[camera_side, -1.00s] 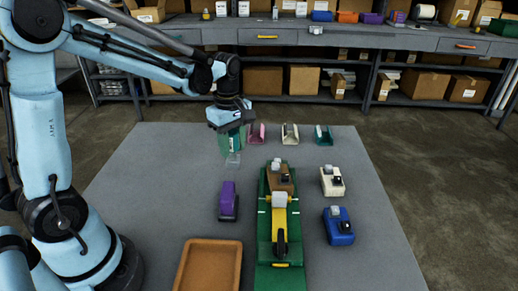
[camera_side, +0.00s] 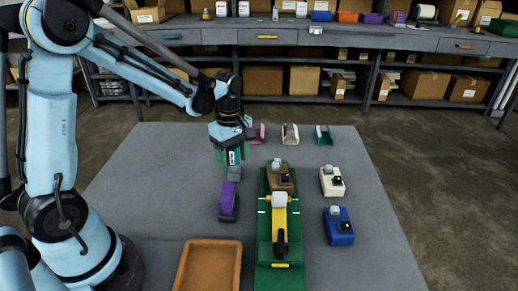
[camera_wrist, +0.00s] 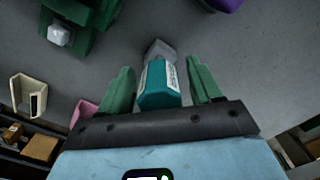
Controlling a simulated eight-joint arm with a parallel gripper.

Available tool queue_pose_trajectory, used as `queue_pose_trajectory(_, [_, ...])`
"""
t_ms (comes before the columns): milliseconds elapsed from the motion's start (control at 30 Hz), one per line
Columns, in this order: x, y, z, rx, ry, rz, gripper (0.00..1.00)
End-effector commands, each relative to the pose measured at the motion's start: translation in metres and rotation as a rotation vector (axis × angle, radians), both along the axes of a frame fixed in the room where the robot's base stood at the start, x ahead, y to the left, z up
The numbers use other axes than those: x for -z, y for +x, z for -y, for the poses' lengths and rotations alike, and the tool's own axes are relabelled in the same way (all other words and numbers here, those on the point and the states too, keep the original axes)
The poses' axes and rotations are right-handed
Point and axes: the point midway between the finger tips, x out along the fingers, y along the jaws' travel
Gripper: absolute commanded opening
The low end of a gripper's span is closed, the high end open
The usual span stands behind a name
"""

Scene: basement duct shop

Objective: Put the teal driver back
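My gripper (camera_side: 233,158) is over the table's back left part, with its green fingers on both sides of the teal driver (camera_side: 236,156). In the wrist view, the teal driver (camera_wrist: 158,88) sits between the fingertips of my gripper (camera_wrist: 160,85), its white label showing and its grey end pointing away. It appears held above the table, tilted in the side view. A teal cradle (camera_side: 324,136) stands empty at the back of the table. A pink cradle (camera_side: 259,134) and a white cradle (camera_side: 290,134) stand left of it, also empty.
A green fixture (camera_side: 265,232) with a yellow part is mid-table. An orange-brown tray (camera_side: 238,270) lies in front.

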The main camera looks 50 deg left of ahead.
Motion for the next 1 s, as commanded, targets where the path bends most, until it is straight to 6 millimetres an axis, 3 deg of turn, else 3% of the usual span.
queue_pose_trajectory(367, [-0.008, 0.0, 0.0, 0.0, 0.0, 0.0, 0.64])
queue_pose_trajectory(1000, [-0.106, 0.0, -0.001, 0.0, 0.0, 0.0, 0.64])
